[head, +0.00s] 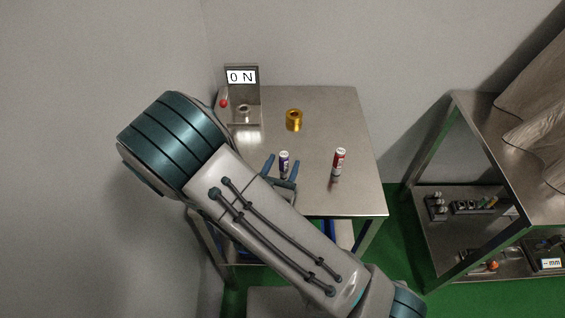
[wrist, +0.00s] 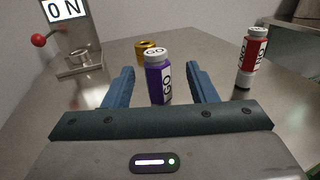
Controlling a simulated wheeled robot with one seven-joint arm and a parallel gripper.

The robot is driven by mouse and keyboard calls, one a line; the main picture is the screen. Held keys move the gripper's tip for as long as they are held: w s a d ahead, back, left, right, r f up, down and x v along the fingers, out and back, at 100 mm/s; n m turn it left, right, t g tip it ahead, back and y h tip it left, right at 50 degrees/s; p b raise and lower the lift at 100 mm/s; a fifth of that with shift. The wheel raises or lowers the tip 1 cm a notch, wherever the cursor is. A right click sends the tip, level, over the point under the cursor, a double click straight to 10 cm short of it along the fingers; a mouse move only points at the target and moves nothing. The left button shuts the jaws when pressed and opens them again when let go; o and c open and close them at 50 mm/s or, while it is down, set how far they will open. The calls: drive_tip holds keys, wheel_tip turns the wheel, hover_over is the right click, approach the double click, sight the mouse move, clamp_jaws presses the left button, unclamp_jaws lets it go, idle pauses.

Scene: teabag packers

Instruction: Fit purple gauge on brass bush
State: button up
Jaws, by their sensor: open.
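In the head view my gripper (head: 281,168) is low over the table's front part. The brass bush (head: 294,120) is a gold ring standing on the table behind the gauge. In the wrist view the brass bush (wrist: 146,50) is partly hidden by the gauge.
A red gauge (head: 339,161) stands upright to the right. A force-display stand (head: 242,98) reading "0 N", with a red knob (head: 224,103) and a metal ring (head: 243,111), is at the back left. A shelf unit (head: 452,190) stands right. The table's back right is clear.

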sight(286, 154)
drive_tip(key=x, duration=0.4)
drive_tip(key=shift+w+a, duration=0.1)
drive_tip(key=c, duration=1.1)
drive_tip(key=shift+r, duration=0.1)
